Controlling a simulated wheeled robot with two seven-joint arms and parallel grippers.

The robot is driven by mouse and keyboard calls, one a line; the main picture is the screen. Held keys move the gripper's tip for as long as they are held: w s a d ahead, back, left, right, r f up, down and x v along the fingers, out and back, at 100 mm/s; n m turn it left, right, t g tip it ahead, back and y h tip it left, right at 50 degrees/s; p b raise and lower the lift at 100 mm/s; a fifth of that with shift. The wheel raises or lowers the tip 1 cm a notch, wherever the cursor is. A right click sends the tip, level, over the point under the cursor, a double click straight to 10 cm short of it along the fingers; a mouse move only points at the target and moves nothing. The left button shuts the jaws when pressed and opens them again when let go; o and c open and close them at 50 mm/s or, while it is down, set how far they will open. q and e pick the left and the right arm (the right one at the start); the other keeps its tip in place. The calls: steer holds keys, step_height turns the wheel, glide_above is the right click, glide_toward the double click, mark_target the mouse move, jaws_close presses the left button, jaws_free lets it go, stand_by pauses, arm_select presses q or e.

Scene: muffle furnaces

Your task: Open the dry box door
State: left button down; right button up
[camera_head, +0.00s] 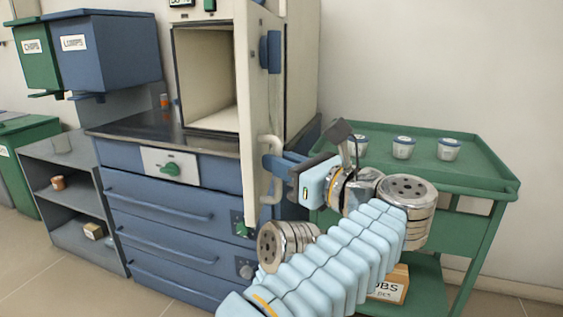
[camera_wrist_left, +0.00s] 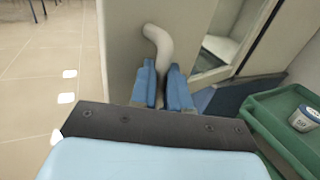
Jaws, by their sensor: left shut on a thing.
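The dry box (camera_head: 207,80) stands on a dark counter, with its cream interior showing. Its door (camera_head: 252,95) is swung out from the opening and seen nearly edge-on. A pale curved handle (camera_head: 265,143) is on the door, with a blue latch piece above it. My left gripper (camera_head: 277,166) is at the handle. In the left wrist view its two blue fingers (camera_wrist_left: 164,88) are closed around the lower part of the handle (camera_wrist_left: 158,45), next to the door panel (camera_wrist_left: 125,45). My right gripper is not in view.
A green cart (camera_head: 490,180) on the right bears several small white cups (camera_head: 403,147), with a cardboard box (camera_head: 392,284) on its lower shelf. Blue drawers (camera_head: 160,205) sit below the counter. Grey shelves (camera_head: 70,195) and blue and green bins (camera_head: 108,50) are on the left.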

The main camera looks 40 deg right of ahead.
arm_select(q)
steer(key=c, duration=1.1)
jaws_free()
steer(key=shift+w+d+f, duration=0.35)
steer(key=shift+w+f, duration=0.05)
steer(key=shift+f, duration=0.05)
steer(key=shift+s+r, duration=0.15)
steer(key=s+d, duration=0.2)
steer(key=s, duration=1.1)
steer(key=shift+s, duration=0.3)
